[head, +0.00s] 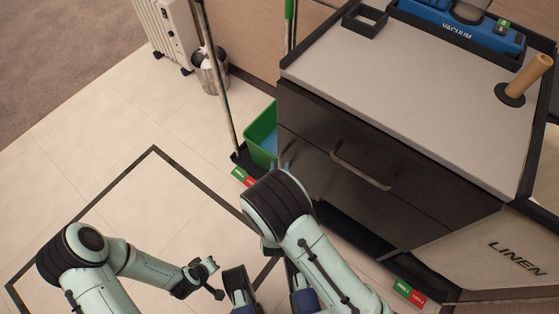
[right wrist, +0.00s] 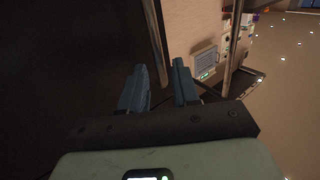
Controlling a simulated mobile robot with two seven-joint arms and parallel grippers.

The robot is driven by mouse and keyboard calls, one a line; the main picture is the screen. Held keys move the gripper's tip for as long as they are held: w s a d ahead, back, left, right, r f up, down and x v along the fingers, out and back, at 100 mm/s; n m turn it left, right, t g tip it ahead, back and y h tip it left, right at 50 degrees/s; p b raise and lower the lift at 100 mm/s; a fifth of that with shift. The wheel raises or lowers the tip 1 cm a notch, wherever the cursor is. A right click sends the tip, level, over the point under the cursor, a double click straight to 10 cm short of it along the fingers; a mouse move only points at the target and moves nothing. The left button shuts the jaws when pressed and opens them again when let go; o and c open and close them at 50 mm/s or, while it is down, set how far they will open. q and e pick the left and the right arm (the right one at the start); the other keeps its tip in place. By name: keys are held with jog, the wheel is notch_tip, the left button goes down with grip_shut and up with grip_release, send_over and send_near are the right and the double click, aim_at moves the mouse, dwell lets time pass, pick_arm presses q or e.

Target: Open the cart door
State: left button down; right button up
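The cart (head: 415,95) stands at the right in the head view, with a grey top. Its dark front panel (head: 310,150) has a bar handle (head: 360,168) and appears closed. My right arm bends in front of the cart's left part. The fingertips of my right gripper (head: 285,166) barely show above the elbow, near the panel's left end and left of the handle. In the right wrist view the right gripper (right wrist: 160,85) is open with nothing between its fingers. My left gripper (head: 206,277) is low over the floor, away from the cart; its fingers are unclear.
A green bucket (head: 262,132) and upright poles stand at the cart's left end. A bin (head: 210,75) and white radiator (head: 168,30) are behind. A linen bag (head: 500,250) hangs at the right. A blue vacuum box (head: 455,27) is on top. Floor at the left is clear.

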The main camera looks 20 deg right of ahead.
aim_at(279, 162)
jog(key=shift+x, duration=1.75)
grip_shut()
jog(key=shift+a, duration=0.15)
